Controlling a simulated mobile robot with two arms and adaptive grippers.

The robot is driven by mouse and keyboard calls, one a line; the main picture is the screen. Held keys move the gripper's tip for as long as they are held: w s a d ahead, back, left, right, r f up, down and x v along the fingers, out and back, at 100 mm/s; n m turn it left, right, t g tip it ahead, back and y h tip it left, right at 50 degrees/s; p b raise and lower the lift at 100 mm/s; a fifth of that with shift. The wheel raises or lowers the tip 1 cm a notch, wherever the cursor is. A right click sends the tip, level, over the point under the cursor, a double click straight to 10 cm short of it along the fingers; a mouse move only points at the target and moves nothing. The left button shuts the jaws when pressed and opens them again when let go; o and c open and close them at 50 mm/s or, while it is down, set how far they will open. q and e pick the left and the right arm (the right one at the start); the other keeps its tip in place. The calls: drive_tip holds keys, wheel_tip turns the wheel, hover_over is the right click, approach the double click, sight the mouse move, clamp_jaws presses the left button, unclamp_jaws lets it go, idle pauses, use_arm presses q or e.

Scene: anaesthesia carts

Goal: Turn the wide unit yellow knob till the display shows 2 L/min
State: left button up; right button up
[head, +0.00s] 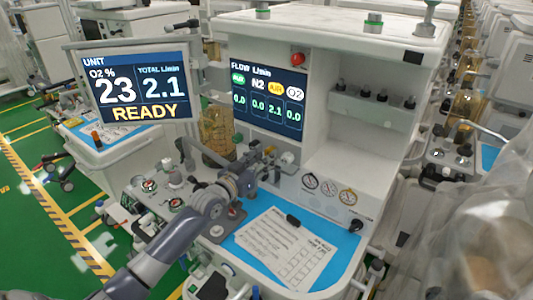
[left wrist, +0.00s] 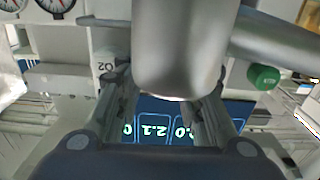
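The wide unit's flow display (head: 268,97) reads 2.1 under the yellow AIR label and 0.0 in the other columns. The tilted screen (head: 137,88) reads O2 23 %, total 2.1 L/min and READY. My left gripper (head: 268,163) is in front of the panel just below the flow display. In the left wrist view the gripper's two fingers (left wrist: 163,105) stand on either side of a large grey cylinder, with the upside-down display (left wrist: 155,128) behind. Their tips and any grip are hidden. My right gripper does not show.
A green knob (left wrist: 263,77) is in the left wrist view. Round gauges (head: 328,188) sit on the panel right of the gripper. A paper sheet (head: 283,250) lies on the blue worktop (head: 243,238) below. An amber canister (head: 217,135) stands left of the display.

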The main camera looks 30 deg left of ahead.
use_arm(q)
drive_tip(key=shift+w+d, duration=0.1)
drive_tip(key=shift+w, duration=0.85)
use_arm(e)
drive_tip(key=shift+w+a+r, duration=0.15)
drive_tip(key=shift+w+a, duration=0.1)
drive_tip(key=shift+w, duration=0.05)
use_arm(q)
drive_tip(key=c, duration=0.8)
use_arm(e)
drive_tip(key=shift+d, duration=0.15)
use_arm(q)
drive_tip(key=shift+n, duration=0.3)
drive_tip(key=shift+n, duration=0.5)
drive_tip(key=o, duration=0.8)
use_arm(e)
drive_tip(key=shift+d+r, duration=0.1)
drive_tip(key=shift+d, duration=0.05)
